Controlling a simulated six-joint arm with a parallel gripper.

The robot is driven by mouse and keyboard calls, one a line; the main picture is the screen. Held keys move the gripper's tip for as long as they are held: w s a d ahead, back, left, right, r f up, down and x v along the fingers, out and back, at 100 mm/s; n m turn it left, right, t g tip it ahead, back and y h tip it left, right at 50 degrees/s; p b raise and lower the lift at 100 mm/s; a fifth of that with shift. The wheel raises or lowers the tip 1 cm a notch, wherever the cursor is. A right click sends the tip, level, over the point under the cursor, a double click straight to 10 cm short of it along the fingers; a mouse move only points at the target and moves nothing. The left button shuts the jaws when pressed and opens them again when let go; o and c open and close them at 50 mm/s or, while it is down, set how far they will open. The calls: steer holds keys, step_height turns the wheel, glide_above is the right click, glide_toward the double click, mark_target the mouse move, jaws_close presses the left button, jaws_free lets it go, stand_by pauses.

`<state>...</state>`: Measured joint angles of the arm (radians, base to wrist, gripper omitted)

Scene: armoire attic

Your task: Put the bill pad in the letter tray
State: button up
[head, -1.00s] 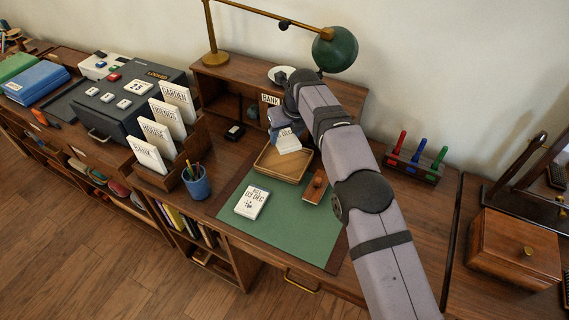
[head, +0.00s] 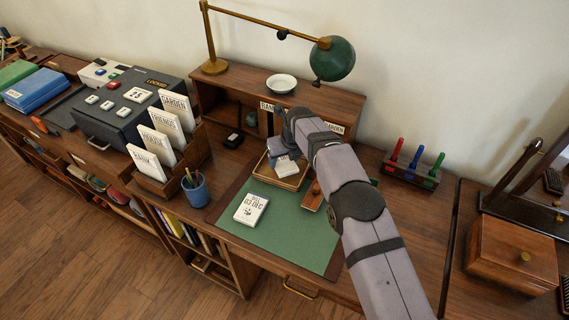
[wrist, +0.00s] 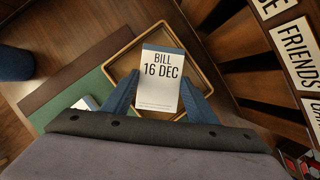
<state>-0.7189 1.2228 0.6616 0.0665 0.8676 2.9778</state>
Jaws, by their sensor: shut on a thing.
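My gripper (head: 281,153) is shut on a white bill pad (head: 287,167) with a blue top edge. In the wrist view the pad (wrist: 161,78) reads "BILL 16 DEC" and sits between the two blue fingers (wrist: 160,99). The letter tray (head: 262,173), a shallow wooden tray at the back of the green mat, is beneath the pad. In the wrist view its rim (wrist: 113,71) shows around the pad. I cannot tell whether the pad touches the tray floor. Another pad (head: 251,209), reading "03 DEC", lies flat on the mat, apart from the tray.
The green mat (head: 290,239) has bare room in front. A wooden blotter (head: 313,196) lies right of the tray. A pen cup (head: 196,190) and card rack (head: 160,180) stand left. The pigeonhole shelf (head: 235,96) and lamp (head: 332,58) are behind.

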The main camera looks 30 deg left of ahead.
steer(key=shift+f, duration=1.3)
steer(key=shift+f, duration=0.15)
steer(key=o, duration=1.2)
steer(key=shift+c, duration=0.2)
steer(key=shift+r, duration=0.3)
steer(key=shift+s+d+r, duration=0.1)
steer(key=shift+d+r, duration=0.1)
steer(key=shift+r, duration=0.35)
steer(key=b+v, duration=0.1)
steer(key=v, duration=0.9)
steer(key=shift+r, duration=0.25)
steer(key=shift+s+d, duration=0.1)
steer(key=shift+d, duration=0.1)
